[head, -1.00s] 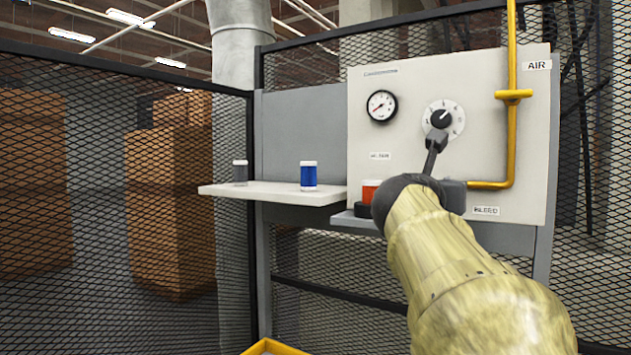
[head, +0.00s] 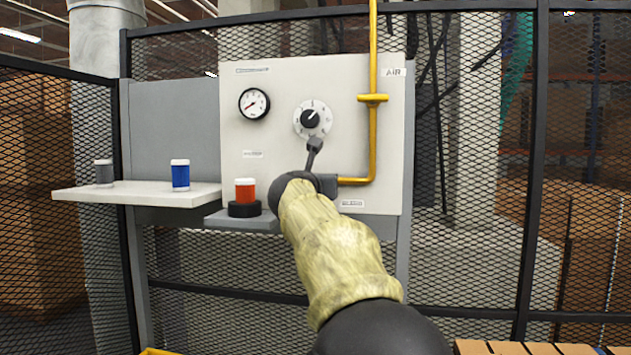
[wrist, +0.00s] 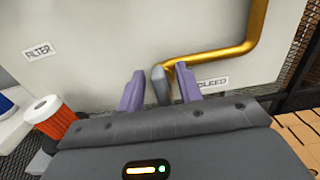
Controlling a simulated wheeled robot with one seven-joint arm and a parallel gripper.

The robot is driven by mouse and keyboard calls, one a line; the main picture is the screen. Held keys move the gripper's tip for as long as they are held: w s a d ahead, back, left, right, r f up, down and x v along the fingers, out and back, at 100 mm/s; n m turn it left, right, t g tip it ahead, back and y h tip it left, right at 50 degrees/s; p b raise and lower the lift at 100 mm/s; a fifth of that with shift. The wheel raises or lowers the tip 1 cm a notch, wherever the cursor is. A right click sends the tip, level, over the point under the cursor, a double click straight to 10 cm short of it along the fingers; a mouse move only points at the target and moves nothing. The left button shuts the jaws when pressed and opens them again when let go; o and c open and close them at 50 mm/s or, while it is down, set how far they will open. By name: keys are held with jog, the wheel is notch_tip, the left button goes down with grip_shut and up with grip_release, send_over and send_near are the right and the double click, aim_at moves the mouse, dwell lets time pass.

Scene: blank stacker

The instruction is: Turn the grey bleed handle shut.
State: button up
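The grey bleed handle (wrist: 161,87) stands near the end of the yellow pipe, left of the BLEED label (wrist: 212,82), in the wrist view. It looks about upright there. My gripper (wrist: 160,88) has one purple finger on each side of the handle, with narrow gaps showing, so it looks open around it. I cannot tell whether either finger touches it.
The pale panel (head: 270,155) carries a gauge (head: 254,103), a dial (head: 311,118) and the yellow pipe (head: 373,140). A red-orange jar (head: 245,190) stands on a black disc left of my gripper. Blue (head: 180,175) and grey (head: 103,172) jars stand on a shelf (head: 140,197).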

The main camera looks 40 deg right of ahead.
grip_shut()
jog(key=shift+n, duration=0.3)
jog(key=shift+w+a+r+n+p, duration=0.1)
jog(key=shift+w+a+n+p, duration=0.05)
jog(key=shift+n+p, duration=0.9)
jog(key=n+p, duration=0.2)
jog(key=n, duration=0.3)
jog(key=f+n+p, duration=0.1)
jog(key=n+p, duration=0.1)
jog(key=n, duration=0.3)
jog(key=w+f+n+p, duration=0.1)
jog(key=n+p, duration=0.1)
jog(key=n, duration=0.3)
jog(key=shift+a+n+p, duration=0.25)
jog(key=shift+a+p, duration=0.05)
jog(key=shift+a, duration=0.1)
